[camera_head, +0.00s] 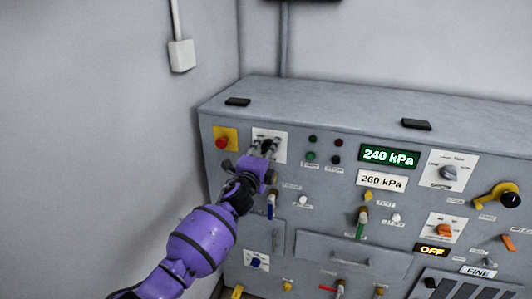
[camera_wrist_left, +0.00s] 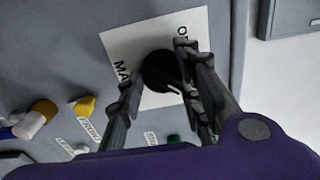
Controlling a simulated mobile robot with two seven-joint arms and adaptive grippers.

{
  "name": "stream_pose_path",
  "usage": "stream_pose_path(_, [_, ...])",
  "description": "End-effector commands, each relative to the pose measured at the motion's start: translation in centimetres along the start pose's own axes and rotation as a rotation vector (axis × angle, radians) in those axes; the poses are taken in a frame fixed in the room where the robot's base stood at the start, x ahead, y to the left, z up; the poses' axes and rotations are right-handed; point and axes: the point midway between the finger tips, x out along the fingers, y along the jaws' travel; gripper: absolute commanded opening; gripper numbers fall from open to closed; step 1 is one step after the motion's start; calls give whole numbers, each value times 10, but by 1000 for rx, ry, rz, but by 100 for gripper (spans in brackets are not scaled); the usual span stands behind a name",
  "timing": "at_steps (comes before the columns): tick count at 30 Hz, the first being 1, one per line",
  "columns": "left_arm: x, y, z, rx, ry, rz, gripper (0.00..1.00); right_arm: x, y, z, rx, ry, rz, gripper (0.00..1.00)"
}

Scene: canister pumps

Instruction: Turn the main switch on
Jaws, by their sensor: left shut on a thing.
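The main switch is a black round knob (camera_head: 267,144) on a white plate (camera_head: 281,154) at the panel's upper left. In the left wrist view the knob (camera_wrist_left: 160,70) sits on its white plate (camera_wrist_left: 120,39), with partly hidden lettering that begins "MA". My left gripper (camera_head: 264,151) reaches it from below. In the left wrist view its fingers (camera_wrist_left: 160,80) lie on either side of the knob, shut on it. The fingers partly cover the knob, so its pointer position cannot be told. My right gripper is not in view.
A red button on a yellow plate (camera_head: 224,139) is close left of the switch. Small indicator lamps (camera_head: 311,155) are to its right. Below are a blue-handled valve (camera_head: 271,206) and a green-handled one (camera_head: 361,224). Displays read 240 kPa (camera_head: 389,157) and OFF (camera_head: 432,249). A wall stands at left.

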Motion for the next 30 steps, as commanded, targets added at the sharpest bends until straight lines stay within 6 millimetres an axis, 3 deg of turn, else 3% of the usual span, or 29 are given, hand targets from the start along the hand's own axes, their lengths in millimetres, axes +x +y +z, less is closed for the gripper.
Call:
stream_pose_path(1, [-2,14,-2,1,0,18,7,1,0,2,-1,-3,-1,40])
stream_pose_path(9, [-2,15,-1,2,0,19,7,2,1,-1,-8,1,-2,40])
stream_pose_path(10, [-2,15,-1,2,0,19,34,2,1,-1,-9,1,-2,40])
stream_pose_path(13, [-2,15,-1,1,-1,19,47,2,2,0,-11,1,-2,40])
stream_pose_path(30, [-1,4,0,1,-1,6,47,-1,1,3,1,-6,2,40])
